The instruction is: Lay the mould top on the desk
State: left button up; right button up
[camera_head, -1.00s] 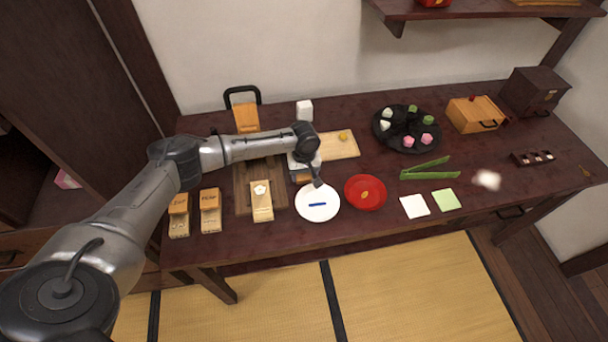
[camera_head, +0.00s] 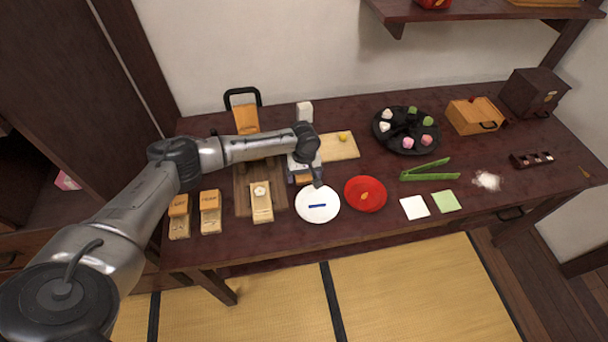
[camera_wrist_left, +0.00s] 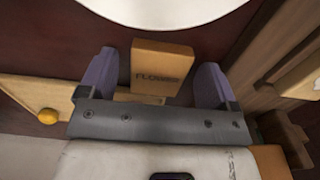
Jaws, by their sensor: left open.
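The mould top, a small wooden block marked "FLOWER" (camera_wrist_left: 163,62), lies flat on the dark desk (camera_head: 390,222) in the left wrist view. My left gripper (camera_wrist_left: 157,65) is open, with one purple finger on each side of it and a visible gap at both sides. In the head view the gripper (camera_head: 309,181) is low over the desk behind the white plate, and the block is mostly hidden by it. The wooden mould base (camera_head: 261,208), with a white flower shape in it, lies to the left on a dark board. My right gripper is not in view.
The white plate (camera_head: 318,214) with a blue strip and the red plate (camera_head: 378,204) are close to the gripper. A light board (camera_head: 330,150) with a yellow ball is behind it. Two more moulds, LEAF (camera_head: 179,225) and PEAR-like lettering (camera_head: 210,220), stand left.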

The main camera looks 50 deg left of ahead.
aim_at(304, 176)
pick_arm(q)
notch_tip(304, 176, up, 12)
jog(key=p, duration=0.4)
jog(key=shift+f, duration=0.1)
jog(key=s+d+f+m, duration=0.1)
jog(key=d+f+m, duration=0.1)
jog(key=d, duration=0.2)
jog(key=s+d+f+m, duration=0.2)
jog(key=d, duration=0.2)
jog(key=s+d+f+m+t, duration=0.1)
jog(key=d+f+m, duration=0.1)
jog(key=d, duration=0.2)
jog(key=shift+s+d+f+m, duration=0.1)
jog(key=shift+s+f+m, duration=0.2)
jog(key=shift+m, duration=0.1)
jog(key=s+d+f+m+t+h, duration=0.1)
jog(key=s+d+m+t+h, duration=0.15)
jog(key=s+d+m, duration=0.8)
jog(key=s+a+n+y, duration=0.2)
jog(key=s+n, duration=0.1)
jog(key=s, duration=1.4)
jog(key=shift+s+f+n, duration=0.15)
jog(key=shift+s+n, duration=0.15)
jog(key=shift+n, duration=0.05)
